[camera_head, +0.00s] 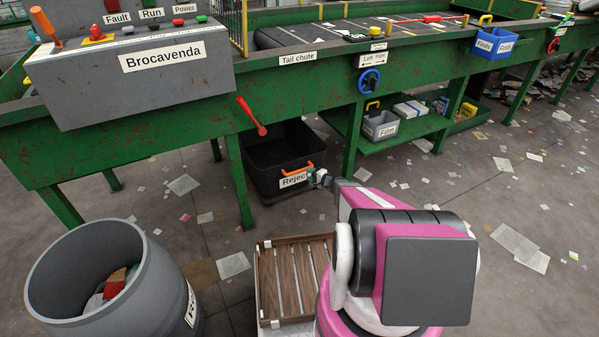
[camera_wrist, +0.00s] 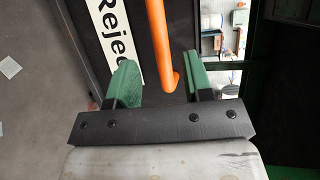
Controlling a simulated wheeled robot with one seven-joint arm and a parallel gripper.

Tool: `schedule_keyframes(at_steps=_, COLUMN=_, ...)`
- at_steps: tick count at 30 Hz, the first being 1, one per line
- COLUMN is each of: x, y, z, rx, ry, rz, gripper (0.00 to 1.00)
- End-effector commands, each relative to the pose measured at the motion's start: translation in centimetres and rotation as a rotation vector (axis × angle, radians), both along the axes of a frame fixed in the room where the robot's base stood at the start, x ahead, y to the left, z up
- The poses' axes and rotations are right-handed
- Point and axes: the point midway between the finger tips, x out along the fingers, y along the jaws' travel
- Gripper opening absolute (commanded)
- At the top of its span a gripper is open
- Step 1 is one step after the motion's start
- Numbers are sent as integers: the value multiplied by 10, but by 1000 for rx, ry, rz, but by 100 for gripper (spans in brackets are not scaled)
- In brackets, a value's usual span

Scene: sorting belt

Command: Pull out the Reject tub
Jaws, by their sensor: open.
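The Reject tub (camera_head: 262,160) is a black bin on the floor under the green sorting belt frame, with a white "Reject" label (camera_head: 294,180) and an orange bar handle (camera_head: 297,170) on its front. My gripper (camera_head: 321,179) is at the right end of that handle in the head view. In the wrist view, my gripper (camera_wrist: 164,82) is open, its two green fingers apart. The orange handle (camera_wrist: 160,45) reaches between the fingers there without visibly touching either. The label (camera_wrist: 117,42) lies beyond the left finger. My arm hides part of the floor at the right.
A green leg (camera_head: 238,180) stands left of the tub and another (camera_head: 352,140) to its right. A red lever (camera_head: 251,116) hangs above the tub. A grey barrel (camera_head: 150,280) and a slatted wooden crate (camera_head: 266,285) stand in front. Paper scraps litter the floor.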

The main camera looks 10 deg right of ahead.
Motion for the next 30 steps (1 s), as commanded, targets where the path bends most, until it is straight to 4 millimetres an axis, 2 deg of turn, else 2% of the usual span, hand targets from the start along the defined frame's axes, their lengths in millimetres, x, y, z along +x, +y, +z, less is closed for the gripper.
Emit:
schedule_keyframes(at_steps=1, x=10, y=7, z=-3, rx=0, ry=0, rz=3, gripper=46)
schedule_keyframes(at_steps=6, x=32, y=26, z=-9, rx=0, ry=0, rz=3, gripper=46)
schedule_keyframes(at_steps=12, x=50, y=43, z=-14, rx=-1, ry=2, rz=2, gripper=46)
schedule_keyframes(at_steps=26, x=56, y=49, z=-14, rx=0, ry=1, rz=1, gripper=46)
schedule_keyframes(at_steps=30, x=56, y=49, z=-14, rx=0, ry=1, rz=1, gripper=1)
